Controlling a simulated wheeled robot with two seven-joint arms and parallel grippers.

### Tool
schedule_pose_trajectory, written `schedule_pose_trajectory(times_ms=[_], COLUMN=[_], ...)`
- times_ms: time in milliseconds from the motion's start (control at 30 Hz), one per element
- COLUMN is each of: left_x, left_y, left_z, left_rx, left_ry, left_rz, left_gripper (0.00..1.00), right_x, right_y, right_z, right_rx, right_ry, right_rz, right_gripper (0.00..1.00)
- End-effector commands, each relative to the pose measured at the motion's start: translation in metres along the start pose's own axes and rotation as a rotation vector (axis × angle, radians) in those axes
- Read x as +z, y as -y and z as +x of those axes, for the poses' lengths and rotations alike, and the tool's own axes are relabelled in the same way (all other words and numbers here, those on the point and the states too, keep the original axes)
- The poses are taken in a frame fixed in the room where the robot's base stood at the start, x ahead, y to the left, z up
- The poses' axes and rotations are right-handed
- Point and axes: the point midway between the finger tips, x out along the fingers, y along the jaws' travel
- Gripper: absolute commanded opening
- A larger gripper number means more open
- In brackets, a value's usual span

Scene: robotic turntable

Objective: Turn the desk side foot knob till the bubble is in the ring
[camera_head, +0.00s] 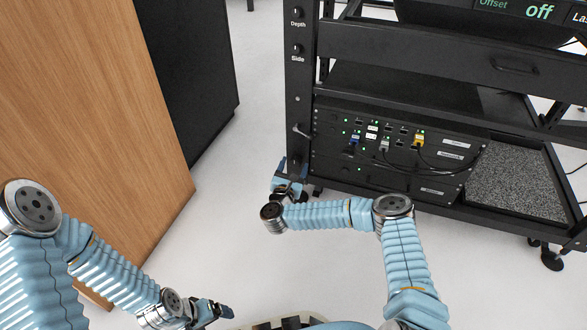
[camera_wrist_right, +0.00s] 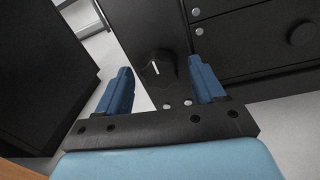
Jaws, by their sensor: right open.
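A black foot knob (camera_wrist_right: 160,71) with a white mark line sits low on the black rack post (camera_head: 298,95). In the right wrist view it lies ahead, between the blue fingertips of my right gripper (camera_wrist_right: 161,66). That gripper is open, a finger on either side, with no visible contact. In the head view my right gripper (camera_head: 289,178) is at the foot of the post and hides the knob. My left gripper (camera_head: 213,311) is low at the left, away from the rack; its jaws are unclear. I see no bubble or ring in either view.
The wooden desk side (camera_head: 95,120) and a black cabinet (camera_head: 190,65) stand left of the rack. A panel with cables (camera_head: 395,150) is right of the post. Two knobs labelled Depth (camera_head: 297,12) and Side (camera_head: 297,48) are higher up. The pale floor between is clear.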

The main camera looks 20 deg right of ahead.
Motion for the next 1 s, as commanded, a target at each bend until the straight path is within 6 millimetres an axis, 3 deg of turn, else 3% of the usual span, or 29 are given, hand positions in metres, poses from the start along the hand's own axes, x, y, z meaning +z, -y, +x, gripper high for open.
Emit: schedule_pose_trajectory(times_ms=[100, 467, 767, 1000], left_x=[0.0, 0.0, 0.0, 0.0002], left_y=[0.0, -0.0001, -0.0008, -0.0028], left_z=[-0.0001, -0.0001, -0.002, -0.0074], left_rx=[0.0, 0.0, 0.0, 0.0], left_ry=[0.0, 0.0, 0.0, 0.002], left_rz=[0.0, 0.0, 0.0, 0.0], left_gripper=[0.86, 0.86, 0.86, 0.86], right_x=[0.0001, -0.0002, 0.0005, 0.0015], right_y=[0.0, 0.0001, 0.0, -0.0006], right_z=[-0.0002, -0.0005, -0.0006, -0.0007], right_rx=[0.0, 0.0, -0.001, -0.002], right_ry=[0.0, 0.0, -0.003, -0.013], right_rz=[0.0, -0.001, -0.04, -0.177], right_gripper=[0.67, 0.12, 0.12, 0.12])
